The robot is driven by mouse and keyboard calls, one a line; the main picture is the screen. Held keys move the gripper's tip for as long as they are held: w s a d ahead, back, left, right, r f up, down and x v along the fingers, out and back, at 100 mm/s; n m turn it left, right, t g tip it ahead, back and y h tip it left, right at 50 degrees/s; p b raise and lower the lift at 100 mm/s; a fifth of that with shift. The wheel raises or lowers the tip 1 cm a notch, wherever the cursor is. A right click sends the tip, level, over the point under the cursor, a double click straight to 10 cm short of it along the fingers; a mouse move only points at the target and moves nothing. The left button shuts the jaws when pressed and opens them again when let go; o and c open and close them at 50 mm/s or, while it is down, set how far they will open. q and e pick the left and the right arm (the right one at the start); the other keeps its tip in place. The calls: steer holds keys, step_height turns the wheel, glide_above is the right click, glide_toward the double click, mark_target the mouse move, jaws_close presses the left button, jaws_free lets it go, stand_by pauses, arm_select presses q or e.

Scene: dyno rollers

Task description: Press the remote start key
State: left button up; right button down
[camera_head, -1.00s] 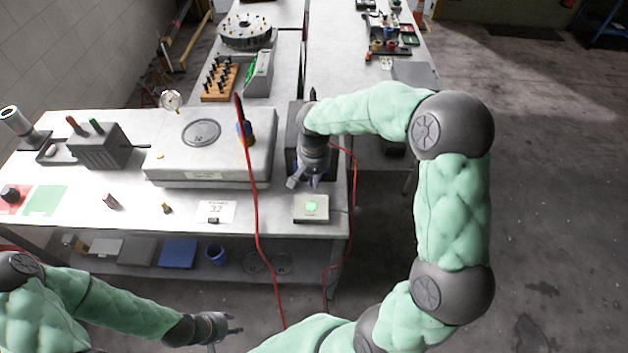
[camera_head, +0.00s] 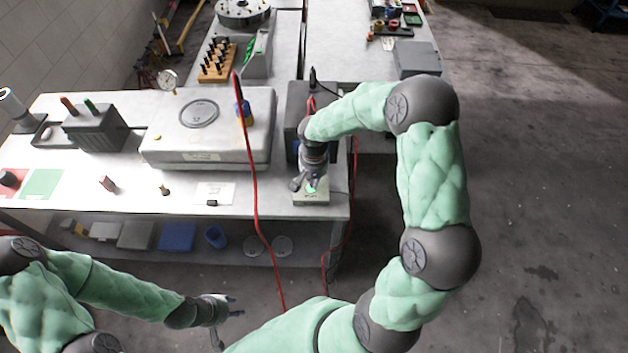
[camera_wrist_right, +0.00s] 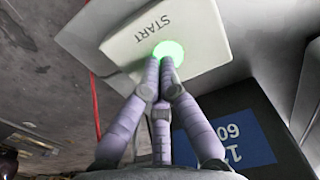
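The remote start key is a glowing green round button on a small pale box (camera_head: 311,199) at the front right of the bench. In the right wrist view the key (camera_wrist_right: 168,48) sits beside the word START on the box (camera_wrist_right: 200,25). My right gripper (camera_head: 305,188) is over the box, pointing down. In the right wrist view its fingers (camera_wrist_right: 162,66) are drawn together with nothing between them, and the tips overlap the key's lower edge. I cannot tell whether the key is pushed in. My left gripper (camera_head: 229,322) is open and empty, low in front of the bench.
A dark box (camera_head: 297,112) stands just behind the start box. A large grey rollers unit (camera_head: 212,150) is to the left. Red cables (camera_head: 254,200) hang across the bench front. A small card (camera_head: 214,190) lies left of the key. Floor to the right is clear.

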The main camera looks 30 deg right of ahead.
steer(key=shift+f, duration=0.1)
steer(key=shift+s+a+f+b, duration=0.1)
steer(key=shift+f+b, duration=0.65)
steer(key=shift+b, duration=0.15)
steer(key=shift+s, duration=0.15)
steer(key=shift+s+a+f, duration=0.1)
steer(key=shift+f, duration=0.1)
steer(key=shift+r, duration=0.1)
steer(key=r+p, duration=0.2)
steer(key=r, duration=0.1)
steer(key=r+p, duration=0.1)
steer(key=shift+w+d+r, duration=0.2)
steer(key=shift+w+r, duration=0.2)
step_height(320, 180, up, 10)
steer(key=p, duration=0.1)
